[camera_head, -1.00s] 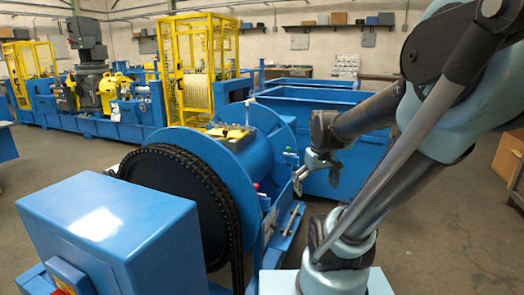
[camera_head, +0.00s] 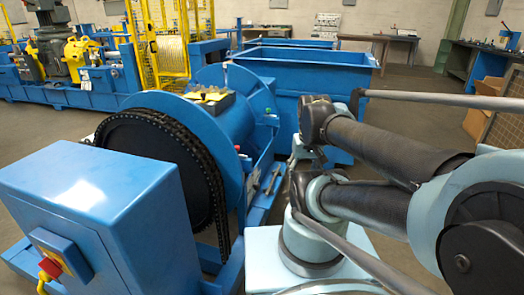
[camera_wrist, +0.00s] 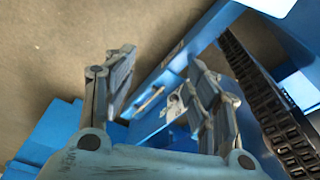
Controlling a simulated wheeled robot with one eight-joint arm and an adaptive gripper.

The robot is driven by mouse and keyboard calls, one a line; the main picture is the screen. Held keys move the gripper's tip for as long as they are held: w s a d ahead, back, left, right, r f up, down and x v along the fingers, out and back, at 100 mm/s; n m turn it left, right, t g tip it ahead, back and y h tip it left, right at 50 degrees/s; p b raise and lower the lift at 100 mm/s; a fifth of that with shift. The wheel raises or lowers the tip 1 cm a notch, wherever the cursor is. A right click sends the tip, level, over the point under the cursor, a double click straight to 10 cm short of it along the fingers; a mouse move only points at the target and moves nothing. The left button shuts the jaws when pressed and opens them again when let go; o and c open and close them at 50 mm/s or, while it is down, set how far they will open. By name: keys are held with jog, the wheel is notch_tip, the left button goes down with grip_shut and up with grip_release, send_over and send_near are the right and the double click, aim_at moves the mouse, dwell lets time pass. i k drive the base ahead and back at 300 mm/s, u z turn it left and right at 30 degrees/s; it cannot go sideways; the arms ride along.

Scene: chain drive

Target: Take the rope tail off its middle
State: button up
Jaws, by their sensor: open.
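My gripper (camera_wrist: 160,62) is open, its two grey jointed fingers spread with nothing between them. In the wrist view it hangs over the blue machine frame, with the floor beyond. In the head view only a small part of it (camera_head: 293,160) shows under my dark wrist, right of the blue drum (camera_head: 228,118). I cannot make out a rope tail or its middle in either view. A black chain (camera_head: 196,150) runs round the dark wheel at the drum's near end; it also shows at the right of the wrist view (camera_wrist: 268,105), apart from my fingers.
A blue housing (camera_head: 90,190) with a red knob stands at the near left. A dark block with yellow parts (camera_head: 208,96) sits above the drum. A blue bin (camera_head: 310,75) stands behind. A metal rod (camera_wrist: 150,100) lies on the blue frame.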

aim_at(267, 192)
jog(key=k, duration=0.45)
jog(key=u, duration=1.25)
jog(key=k, duration=1.3)
jog(key=z, duration=0.85)
jog(key=i, duration=1)
jog(key=u, duration=0.05)
